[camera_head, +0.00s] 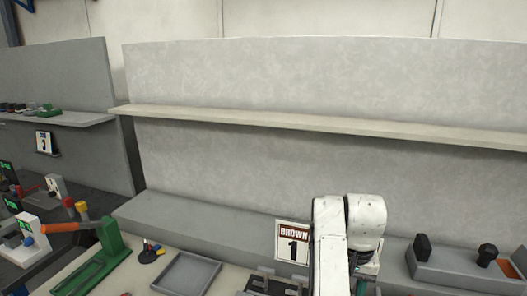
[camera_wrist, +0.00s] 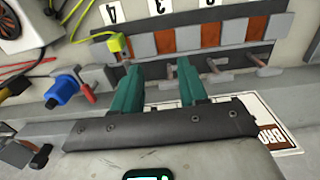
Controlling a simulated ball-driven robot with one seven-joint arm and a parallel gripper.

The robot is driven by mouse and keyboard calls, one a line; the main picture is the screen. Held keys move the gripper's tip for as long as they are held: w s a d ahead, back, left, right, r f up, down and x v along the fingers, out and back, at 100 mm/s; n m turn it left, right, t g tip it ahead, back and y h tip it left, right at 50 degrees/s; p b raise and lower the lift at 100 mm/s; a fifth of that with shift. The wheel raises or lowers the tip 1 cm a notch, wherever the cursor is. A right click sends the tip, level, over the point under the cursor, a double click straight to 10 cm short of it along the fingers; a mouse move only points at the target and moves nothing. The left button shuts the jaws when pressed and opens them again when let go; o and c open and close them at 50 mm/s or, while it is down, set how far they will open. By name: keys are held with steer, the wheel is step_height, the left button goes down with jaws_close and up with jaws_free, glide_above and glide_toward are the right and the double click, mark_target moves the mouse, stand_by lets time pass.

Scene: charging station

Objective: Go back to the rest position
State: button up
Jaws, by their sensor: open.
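My gripper (camera_wrist: 158,72) shows in the wrist view as two teal fingers standing apart, with nothing held between them. Beyond the fingertips is a panel with orange and grey blocks (camera_wrist: 211,35) and several metal pegs below them. In the head view my white arm reaches up at the lower right, and a bit of teal shows beside it. The fingertips are hidden there. The sign reading BROWN 1 (camera_head: 292,242) stands just left of the arm; part of a BRO sign (camera_wrist: 272,137) also shows at the lower right of the wrist view.
A grey tray (camera_head: 187,272), a green stand (camera_head: 105,255) and an orange handle (camera_head: 74,227) are at the lower left. A grey block with black knobs (camera_head: 467,263) is right of my arm. A blue connector (camera_wrist: 62,91) lies left of my fingers. The long shelf (camera_head: 320,122) is empty.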

steer(key=s+d+f+t+h, duration=0.2)
steer(key=s+d+f+t, duration=0.1)
steer(key=s+d+f, duration=0.8)
steer(key=s+a+n+t+y, duration=0.1)
steer(key=s+a+n, duration=0.15)
steer(key=s, duration=0.65)
steer(key=s+a+n+t+y, duration=0.1)
steer(key=s+a, duration=0.2)
steer(key=s, duration=0.6)
steer(key=s+d+f+g, duration=0.1)
steer(key=s+f+g, duration=0.3)
steer(key=s, duration=0.5)
steer(key=shift+s+d+f+m, duration=0.3)
steer(key=shift+d+f+m, duration=0.1)
steer(key=shift+f, duration=0.3)
